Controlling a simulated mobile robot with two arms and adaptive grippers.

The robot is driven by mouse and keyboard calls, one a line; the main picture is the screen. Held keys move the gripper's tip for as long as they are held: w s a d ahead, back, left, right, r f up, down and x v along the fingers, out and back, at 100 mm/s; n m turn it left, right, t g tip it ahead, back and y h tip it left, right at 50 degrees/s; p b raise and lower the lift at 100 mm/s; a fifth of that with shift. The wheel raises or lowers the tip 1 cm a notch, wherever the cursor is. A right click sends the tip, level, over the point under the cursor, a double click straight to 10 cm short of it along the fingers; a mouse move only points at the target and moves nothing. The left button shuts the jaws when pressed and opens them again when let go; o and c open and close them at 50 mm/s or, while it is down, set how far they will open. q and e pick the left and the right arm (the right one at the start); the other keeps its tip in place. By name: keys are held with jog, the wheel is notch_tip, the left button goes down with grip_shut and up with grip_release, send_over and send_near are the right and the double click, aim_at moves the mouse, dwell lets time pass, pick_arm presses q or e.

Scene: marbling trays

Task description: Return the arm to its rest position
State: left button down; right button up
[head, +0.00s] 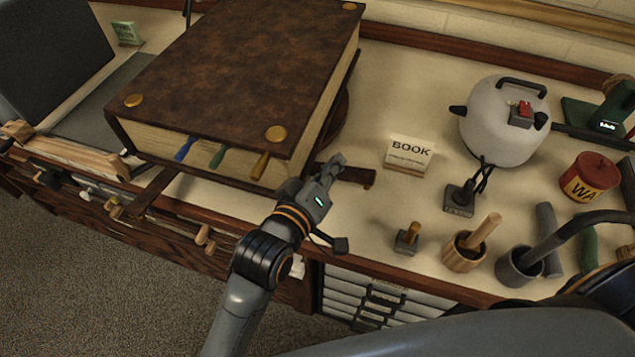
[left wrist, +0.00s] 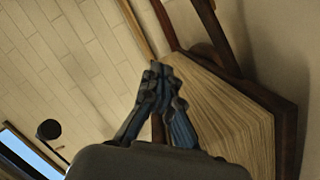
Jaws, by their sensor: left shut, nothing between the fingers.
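My left arm comes up from the bottom of the head view. Its gripper (head: 332,166) is at the table's front edge, by the right corner of a huge brown book (head: 240,60). In the left wrist view the gripper's fingertips (left wrist: 158,72) meet, with nothing held between them. The book's page block (left wrist: 225,110) fills the right side of that view, close beside the fingers. Whether they touch it I cannot tell. My right gripper does not show.
Drawers (head: 365,295) line the table front. Carpeted floor (head: 100,290) is clear at the lower left.

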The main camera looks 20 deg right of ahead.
pick_arm(q)
jog(key=v, duration=0.8)
